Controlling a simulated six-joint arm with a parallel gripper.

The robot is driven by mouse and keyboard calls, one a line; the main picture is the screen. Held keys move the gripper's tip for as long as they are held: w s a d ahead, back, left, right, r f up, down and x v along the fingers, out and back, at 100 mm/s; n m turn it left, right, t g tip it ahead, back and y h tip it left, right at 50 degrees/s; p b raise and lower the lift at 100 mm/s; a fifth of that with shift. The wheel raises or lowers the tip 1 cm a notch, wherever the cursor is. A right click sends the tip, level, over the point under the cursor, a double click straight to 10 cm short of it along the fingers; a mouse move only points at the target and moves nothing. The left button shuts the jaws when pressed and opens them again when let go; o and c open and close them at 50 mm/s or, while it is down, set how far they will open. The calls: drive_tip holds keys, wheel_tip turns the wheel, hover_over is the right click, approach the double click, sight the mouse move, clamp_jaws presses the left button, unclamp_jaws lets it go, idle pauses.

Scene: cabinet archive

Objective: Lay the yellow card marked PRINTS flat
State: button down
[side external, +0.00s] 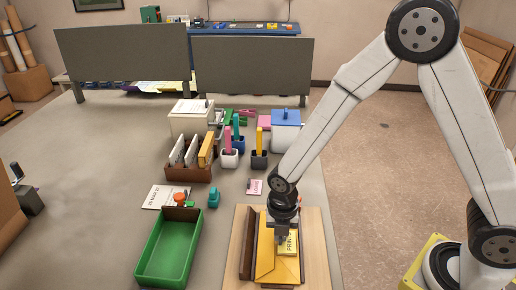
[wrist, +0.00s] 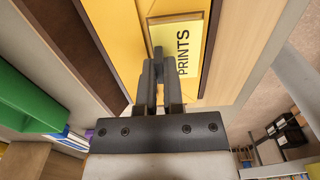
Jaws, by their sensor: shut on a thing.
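The yellow card marked PRINTS (side external: 291,243) is at my gripper (side external: 281,237), over the yellow folder-like surface (side external: 278,272) in a brown-sided holder (side external: 247,245). The fingers hide part of the card. I cannot tell whether the card touches the yellow surface below or how far it tilts.
The holder sits on a light wooden board (side external: 316,260). A green tray (side external: 168,248) stands to its left, with a teal object (side external: 213,198) behind. A brown file box (side external: 188,172), pen cups (side external: 259,160) and a blue-lidded box (side external: 286,132) stand farther back. Bare table lies far left.

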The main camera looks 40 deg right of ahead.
drive_tip(key=shift+f, duration=0.3)
drive_tip(key=c, duration=0.7)
unclamp_jaws()
drive_tip(key=shift+c, duration=0.2)
drive_tip(key=shift+r, duration=0.15)
drive_tip(key=shift+r, duration=3.4)
drive_tip(key=shift+r, duration=0.1)
wheel_tip(320, 180, up, 8)
drive_tip(key=shift+f, duration=0.2)
